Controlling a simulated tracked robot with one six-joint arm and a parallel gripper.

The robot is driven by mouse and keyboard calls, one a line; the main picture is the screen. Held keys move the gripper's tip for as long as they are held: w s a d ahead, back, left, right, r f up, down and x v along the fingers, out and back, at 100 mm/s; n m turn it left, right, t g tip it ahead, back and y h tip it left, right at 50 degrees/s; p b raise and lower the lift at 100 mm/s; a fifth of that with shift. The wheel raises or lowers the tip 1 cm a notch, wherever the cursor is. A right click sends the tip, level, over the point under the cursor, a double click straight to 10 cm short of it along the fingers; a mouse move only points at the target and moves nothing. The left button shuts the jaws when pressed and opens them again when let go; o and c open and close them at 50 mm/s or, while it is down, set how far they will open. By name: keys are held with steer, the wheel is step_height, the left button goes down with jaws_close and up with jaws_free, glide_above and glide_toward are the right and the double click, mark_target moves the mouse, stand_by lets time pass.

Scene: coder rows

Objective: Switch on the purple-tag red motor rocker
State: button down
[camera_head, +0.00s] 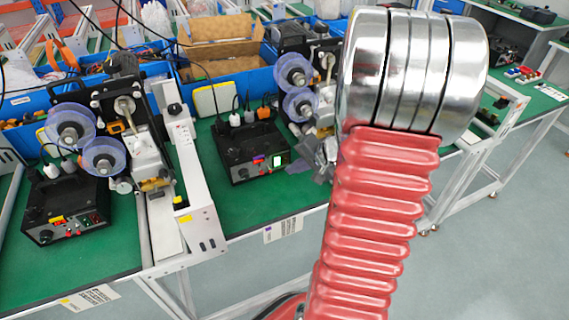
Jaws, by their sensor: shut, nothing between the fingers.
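A black control box (250,150) stands on the green bench top near the middle of the view. A small purple tag (259,159) shows on its upper front edge, with a bright lit green-white patch (278,161) to its right. Red spots show close to the tag, but the rocker and its position are too small to tell. A second black control box (65,212) at the left carries a yellow tag and red parts on its front. My red ribbed arm with a metal joint fills the right centre. My gripper is not in view.
Coder machines with clear purple-edged reels (295,70) stand behind each box. A white rail frame (190,180) separates the two stations. Blue bins (225,85) line the back. Bare green bench top (240,205) lies before the middle box. My arm hides the bench to its right.

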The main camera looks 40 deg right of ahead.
steer(key=shift+s+a+r, duration=0.15)
steer(key=shift+s+a, duration=0.05)
steer(key=shift+s, duration=0.55)
steer(key=shift+s+a+r, duration=0.1)
steer(key=shift+s+a, duration=0.15)
steer(key=shift+s, duration=0.5)
steer(key=shift+s+a+r, duration=0.15)
steer(key=shift+s+a, duration=0.05)
steer(key=shift+s, duration=0.55)
steer(key=shift+s+a+f+m, duration=0.15)
steer(key=shift+s+a+m, duration=0.1)
steer(key=shift+a+m, duration=0.1)
steer(key=shift+g+y, duration=0.7)
steer(key=shift+g, duration=0.1)
steer(key=s+a, duration=0.2)
steer(key=a, duration=0.1)
steer(key=shift+s+f, duration=0.15)
steer(key=shift+s, duration=0.2)
steer(key=s+a+r+n+h, duration=0.1)
steer(key=s+a+r+n, duration=0.1)
steer(key=a+r+n, duration=0.5)
steer(key=s+a+r+n+h, duration=0.1)
steer(key=s+a+r+n, duration=0.2)
steer(key=a+r+n, duration=0.5)
steer(key=a+r, duration=0.3)
steer(key=a, duration=0.6)
steer(key=shift+g+h, duration=0.4)
